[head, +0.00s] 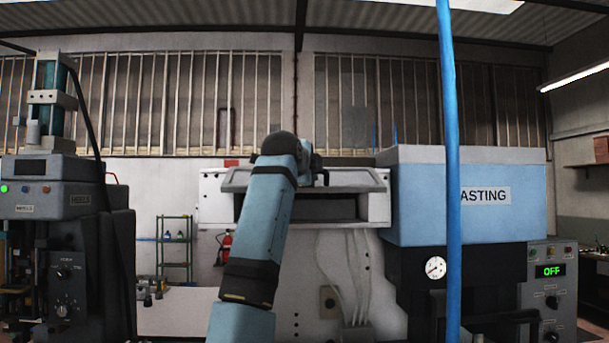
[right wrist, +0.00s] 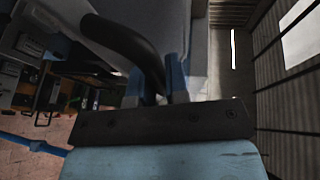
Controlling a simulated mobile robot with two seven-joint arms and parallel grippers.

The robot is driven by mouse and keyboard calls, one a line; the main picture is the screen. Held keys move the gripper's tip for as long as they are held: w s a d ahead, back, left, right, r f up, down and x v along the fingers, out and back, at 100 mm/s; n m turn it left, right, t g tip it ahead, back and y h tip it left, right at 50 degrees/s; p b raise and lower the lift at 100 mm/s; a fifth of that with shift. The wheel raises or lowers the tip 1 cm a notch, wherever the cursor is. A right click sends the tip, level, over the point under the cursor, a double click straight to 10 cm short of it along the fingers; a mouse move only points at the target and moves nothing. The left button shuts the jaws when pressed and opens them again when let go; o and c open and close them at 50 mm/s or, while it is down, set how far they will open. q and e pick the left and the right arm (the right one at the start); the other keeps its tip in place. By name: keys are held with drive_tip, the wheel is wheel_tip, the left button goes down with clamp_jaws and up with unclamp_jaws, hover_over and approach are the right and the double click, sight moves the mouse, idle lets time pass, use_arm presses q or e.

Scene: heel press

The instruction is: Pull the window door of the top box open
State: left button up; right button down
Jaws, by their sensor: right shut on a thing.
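The white top box (head: 377,208) is at the centre of the head view. Its grey-framed window door (head: 350,179) looks tilted outward and up, with a dark opening below it. My right arm rises in front of the box and hides part of the door. My right gripper (right wrist: 156,72) is shut on the curved black door handle (right wrist: 122,40) in the right wrist view. The handle passes between the two blue fingers. In the head view the gripper is mostly hidden behind its own arm. My left gripper is not in view.
A blue machine (head: 425,205) stands right of the box, behind a blue vertical pole (head: 450,160). A control panel (head: 550,285) reads OFF. A dark grey machine (head: 75,215) stands at left. A green shelf (head: 174,240) and red extinguisher (head: 225,243) are behind.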

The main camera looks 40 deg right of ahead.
drive_tip(key=shift+r, duration=0.2)
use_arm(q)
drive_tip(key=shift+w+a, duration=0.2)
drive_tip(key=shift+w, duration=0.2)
use_arm(e)
drive_tip(key=c, duration=1.1)
unclamp_jaws()
use_arm(q)
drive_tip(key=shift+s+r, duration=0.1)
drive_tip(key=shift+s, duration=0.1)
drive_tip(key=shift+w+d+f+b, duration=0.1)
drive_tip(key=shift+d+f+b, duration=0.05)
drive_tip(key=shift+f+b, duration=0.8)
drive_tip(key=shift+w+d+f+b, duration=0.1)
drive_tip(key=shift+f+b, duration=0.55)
drive_tip(key=shift+b, duration=0.5)
use_arm(e)
drive_tip(key=shift+v, duration=6.95)
